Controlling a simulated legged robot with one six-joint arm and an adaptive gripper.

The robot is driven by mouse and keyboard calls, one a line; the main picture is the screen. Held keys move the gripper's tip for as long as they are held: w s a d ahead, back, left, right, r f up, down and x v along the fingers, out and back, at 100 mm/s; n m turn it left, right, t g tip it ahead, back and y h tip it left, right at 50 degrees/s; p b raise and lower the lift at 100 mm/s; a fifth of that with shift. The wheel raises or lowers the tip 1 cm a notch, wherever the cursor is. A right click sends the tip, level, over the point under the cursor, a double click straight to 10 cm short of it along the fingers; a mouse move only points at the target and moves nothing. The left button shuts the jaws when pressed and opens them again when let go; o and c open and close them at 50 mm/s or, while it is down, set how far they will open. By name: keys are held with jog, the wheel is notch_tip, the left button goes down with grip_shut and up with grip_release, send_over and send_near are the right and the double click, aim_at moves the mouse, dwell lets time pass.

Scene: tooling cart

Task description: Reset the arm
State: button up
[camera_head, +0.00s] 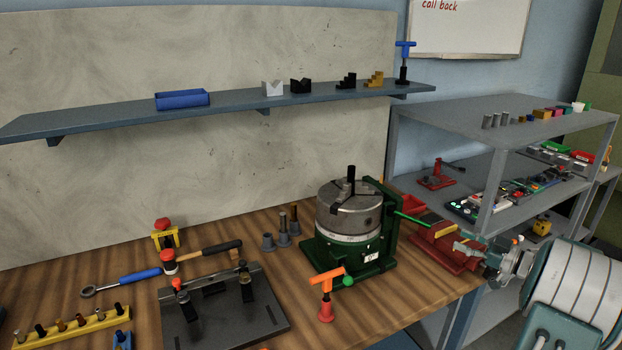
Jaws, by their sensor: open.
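My gripper (464,249) is at the lower right, at the end of my white and teal arm, and points left. Its jaws are open and I see nothing between them. It shows in front of a red vise-like block (436,243) at the bench's right end; I cannot tell whether they touch. To its left stands a green-based rotary chuck (348,208) with a black handle upright in its top and a green lever sticking out toward the red block.
The wooden bench (420,288) holds an orange T-handle (326,290), a dark plate fixture (225,310), a mallet (205,255) and a yellow rack (70,328). A blue wall shelf (230,102) carries small blocks. A grey cart (470,118) with loaded shelves stands behind my arm.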

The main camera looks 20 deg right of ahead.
jog(key=w+a+r+m+h, duration=0.3)
jog(key=w+a+r+h, duration=0.25)
jog(key=a+r, duration=0.25)
jog(key=w+a+r+m+h, duration=0.3)
jog(key=w+a+r+h, duration=0.2)
jog(key=a+r+h, duration=0.3)
jog(key=s+a+f+g+y, duration=0.3)
jog(key=s+a+f+g, duration=0.2)
jog(key=s+a, duration=0.8)
jog(key=s+a+f+m+g+y, duration=0.1)
jog(key=s+a+f+g+y, duration=0.2)
jog(key=s+a, duration=1.1)
notch_tip(320, 180, down, 5)
jog(key=a+g, duration=0.1)
jog(key=g, duration=0.1)
jog(key=shift+r+g, duration=0.15)
jog(key=shift+g, duration=0.25)
